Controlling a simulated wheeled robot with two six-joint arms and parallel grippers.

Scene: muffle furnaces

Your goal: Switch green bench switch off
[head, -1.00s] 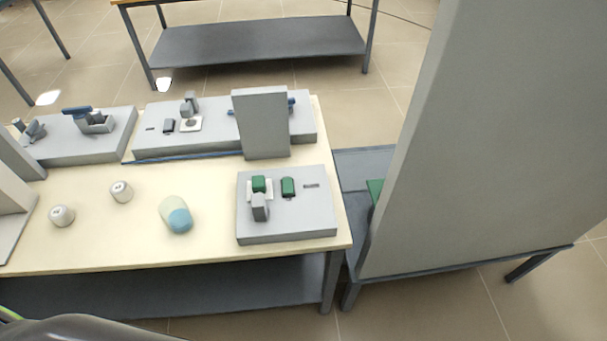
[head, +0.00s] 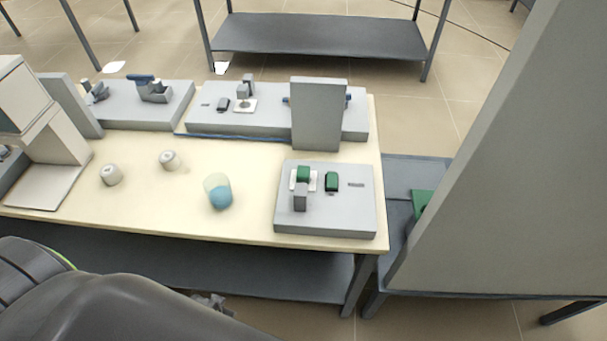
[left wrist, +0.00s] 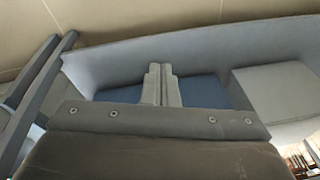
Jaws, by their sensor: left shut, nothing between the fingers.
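A grey panel box (head: 330,222) sits at the front right of the bench in the head view. On its top are a green part with a grey lever (head: 300,197) on a white plate and a separate green switch piece (head: 331,181) to its right. I cannot tell the switch's state. My left arm comes in at the lower left, and a small part of what looks like its gripper (head: 211,303) shows below the bench front, well apart from the box. In the left wrist view my left gripper (left wrist: 160,83) has its fingers together and empty. My right gripper is not in view.
A pale cup with blue contents (head: 219,193) and two small white pots (head: 111,175) stand left of the box. A grey upright panel (head: 316,115) stands behind it. A large grey slab (head: 490,170) rises at the right. The bench's lower shelf (head: 270,270) lies below.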

